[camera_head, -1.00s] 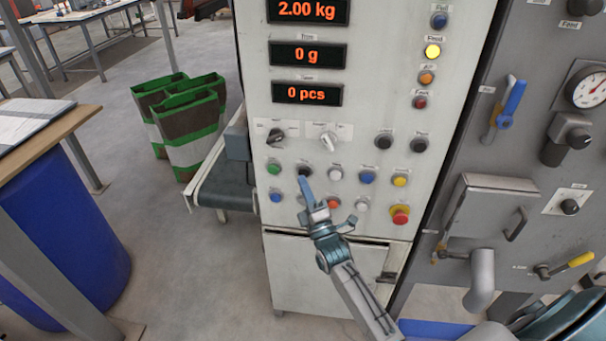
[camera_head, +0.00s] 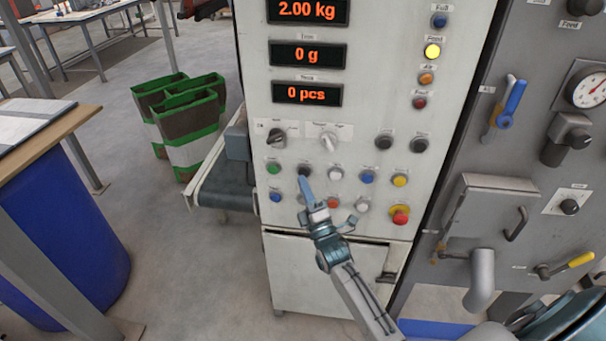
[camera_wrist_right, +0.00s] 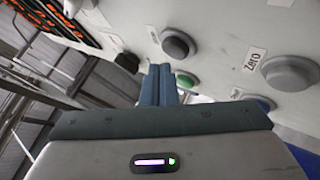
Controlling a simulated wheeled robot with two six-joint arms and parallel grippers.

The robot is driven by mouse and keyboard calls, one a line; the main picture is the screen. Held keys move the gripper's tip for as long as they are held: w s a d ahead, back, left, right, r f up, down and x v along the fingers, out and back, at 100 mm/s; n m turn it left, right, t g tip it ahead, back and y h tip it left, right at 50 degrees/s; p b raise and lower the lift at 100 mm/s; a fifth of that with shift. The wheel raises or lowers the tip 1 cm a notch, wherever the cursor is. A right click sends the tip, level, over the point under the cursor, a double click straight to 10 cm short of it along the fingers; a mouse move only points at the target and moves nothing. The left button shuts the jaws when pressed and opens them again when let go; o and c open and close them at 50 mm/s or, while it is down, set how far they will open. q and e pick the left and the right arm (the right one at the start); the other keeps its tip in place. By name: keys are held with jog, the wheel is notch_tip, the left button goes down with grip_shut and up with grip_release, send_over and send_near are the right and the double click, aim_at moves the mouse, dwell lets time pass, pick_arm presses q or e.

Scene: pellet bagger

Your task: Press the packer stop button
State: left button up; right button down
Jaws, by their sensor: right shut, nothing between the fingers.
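The bagger's control panel (camera_head: 300,135) carries rows of buttons. A black button (camera_head: 304,171) sits between a green button (camera_head: 273,167) and a white button (camera_head: 336,174); I cannot read its label in the head view. My right gripper (camera_head: 305,182) is shut and empty, its blue fingertips just below the black button. Whether they touch it I cannot tell. In the right wrist view the shut fingers (camera_wrist_right: 158,84) point toward the panel, with a dark grey button (camera_wrist_right: 178,43) and the green button (camera_wrist_right: 187,80) close by. My left gripper is not in view.
Blue (camera_head: 367,177), yellow (camera_head: 400,180) and red (camera_head: 333,202) buttons and a red emergency stop (camera_head: 400,215) crowd nearby. Two selector knobs sit above, one black (camera_head: 276,137). A grey hopper-side panel with a blue-handled valve (camera_head: 512,100) stands right. A conveyor (camera_head: 222,185) is left.

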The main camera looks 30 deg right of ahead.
jog(key=shift+w+d, duration=0.1)
jog(key=shift+w, duration=0.05)
jog(key=shift+w+d, duration=0.2)
dwell(0.3)
jog(key=shift+w+d, duration=0.15)
jog(key=shift+w, duration=0.1)
dwell(0.6)
jog(key=shift+s+a, duration=0.45)
jog(key=shift+s, duration=0.2)
jog(key=s+a+p, duration=0.2)
jog(key=s+a, duration=0.1)
jog(key=s, duration=0.2)
jog(key=shift+a, duration=0.2)
dwell(0.3)
dwell(0.7)
